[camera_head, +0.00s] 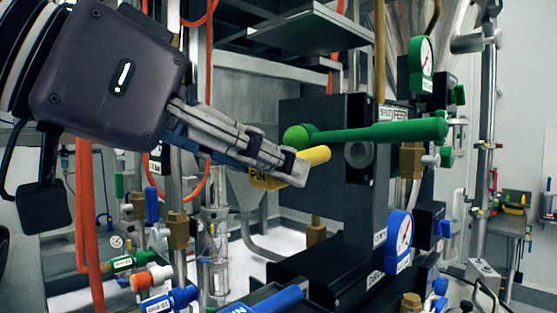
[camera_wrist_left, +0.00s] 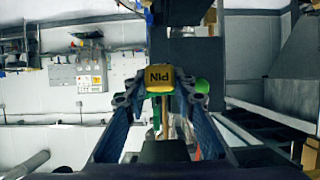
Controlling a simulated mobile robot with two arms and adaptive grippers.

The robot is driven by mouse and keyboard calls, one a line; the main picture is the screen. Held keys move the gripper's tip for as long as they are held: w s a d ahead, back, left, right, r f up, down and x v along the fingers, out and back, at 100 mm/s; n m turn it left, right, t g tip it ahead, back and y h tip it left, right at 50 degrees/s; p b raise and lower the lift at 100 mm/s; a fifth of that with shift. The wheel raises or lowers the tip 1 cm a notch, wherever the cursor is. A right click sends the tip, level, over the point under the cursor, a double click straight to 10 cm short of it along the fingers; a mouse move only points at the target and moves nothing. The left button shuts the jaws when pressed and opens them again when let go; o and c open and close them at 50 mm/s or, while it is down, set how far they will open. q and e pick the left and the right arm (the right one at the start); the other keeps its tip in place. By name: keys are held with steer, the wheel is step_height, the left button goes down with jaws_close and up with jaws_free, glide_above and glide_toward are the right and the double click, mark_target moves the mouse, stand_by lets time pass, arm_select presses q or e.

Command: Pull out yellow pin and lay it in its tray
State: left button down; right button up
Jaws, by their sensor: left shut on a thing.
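The yellow pin (camera_head: 317,155) is at the middle of the head view, partly covered by my fingers. Its end labelled PIN pokes out below them. My left gripper (camera_head: 291,168) is shut on the pin, beside the dark block of the machine. I cannot tell whether the pin's far end is inside the block. In the left wrist view the yellow labelled end (camera_wrist_left: 160,78) sits between the two fingertips. My right gripper is not in view. I cannot make out the pin's tray.
A green lever (camera_head: 385,133) with a ball end passes just behind and above the fingertips. A blue pin-labelled rod (camera_head: 272,302) is low in front. Blue valve handles (camera_head: 170,300), a green gauge (camera_head: 421,62), a blue gauge (camera_head: 399,240) and orange hoses (camera_head: 88,220) crowd the area.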

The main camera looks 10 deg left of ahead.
arm_select(q)
steer(key=shift+s+a, duration=0.55)
steer(key=shift+s, duration=0.25)
steer(key=shift+s+a, duration=0.55)
steer(key=shift+s, duration=0.2)
